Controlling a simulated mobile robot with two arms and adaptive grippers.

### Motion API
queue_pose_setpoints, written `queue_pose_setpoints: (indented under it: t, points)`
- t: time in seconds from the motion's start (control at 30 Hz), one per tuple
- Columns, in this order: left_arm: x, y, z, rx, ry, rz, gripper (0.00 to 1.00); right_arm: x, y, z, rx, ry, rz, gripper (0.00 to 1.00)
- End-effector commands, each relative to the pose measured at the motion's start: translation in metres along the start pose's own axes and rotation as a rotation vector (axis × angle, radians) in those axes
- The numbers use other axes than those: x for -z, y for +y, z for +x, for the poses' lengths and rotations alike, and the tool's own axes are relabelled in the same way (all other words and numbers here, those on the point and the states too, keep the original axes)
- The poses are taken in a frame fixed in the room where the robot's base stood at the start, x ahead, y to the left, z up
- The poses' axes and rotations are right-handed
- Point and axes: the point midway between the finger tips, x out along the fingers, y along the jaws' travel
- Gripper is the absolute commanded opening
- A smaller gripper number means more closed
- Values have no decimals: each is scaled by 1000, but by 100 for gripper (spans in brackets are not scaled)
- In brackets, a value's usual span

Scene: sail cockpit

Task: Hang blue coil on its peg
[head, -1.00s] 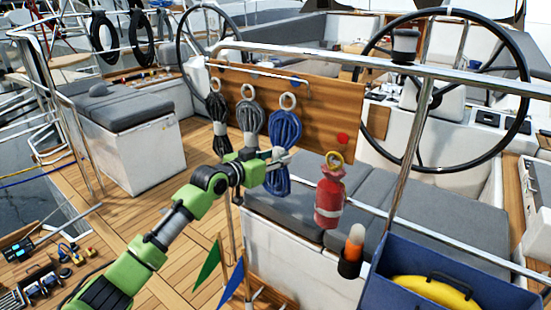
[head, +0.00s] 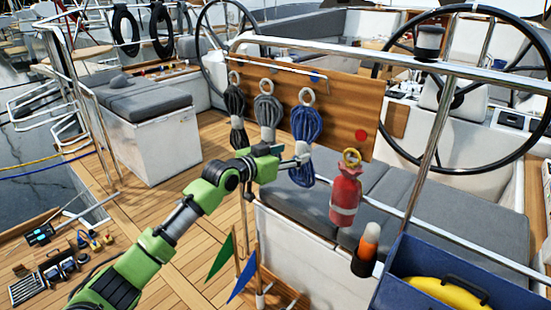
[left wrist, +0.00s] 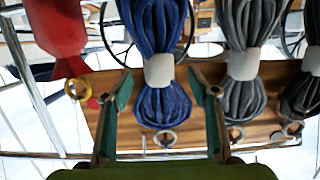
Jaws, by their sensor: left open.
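The blue coil (head: 306,150) hangs upright in front of the wooden board, its pale ring (head: 307,96) at the top and a light band around its middle. In the left wrist view, which is upside down, the blue coil (left wrist: 160,65) lies ahead of my jaws, with its ring low in the picture. My left gripper (head: 302,160) is at the coil's band in the head view. In the left wrist view my left gripper (left wrist: 160,92) is open, one finger to each side of the coil. I cannot tell whether the fingers touch it. The ring's peg is not clearly visible.
A grey coil (head: 267,112) and a black coil (head: 236,110) hang beside it on the board (head: 345,100). A red bag (head: 345,195) with a yellow ring hangs to the right. A rail (head: 420,68) runs above; a blue bin (head: 400,262) stands front right.

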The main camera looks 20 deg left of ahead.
Motion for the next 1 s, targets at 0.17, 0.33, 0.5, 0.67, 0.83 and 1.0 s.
queue_pose_setpoints:
  t: [0.17,0.33,0.5,0.67,0.83,1.0]
  points:
    - [0,0,-35,1,0,5,55,0,-1,0,1,0,0,0]
    - [0,-1,-69,2,0,5,55,0,-1,0,1,0,1,0]
    - [0,-1,-93,2,2,3,55,0,-1,0,1,0,1,0]
    - [2,0,-103,1,4,2,55,0,-1,0,1,0,1,0]
    - [-6,-3,-102,8,-4,-6,55,0,-1,0,1,0,1,0]
    - [-76,-28,-85,73,-79,-54,55,0,-2,0,1,0,1,0]
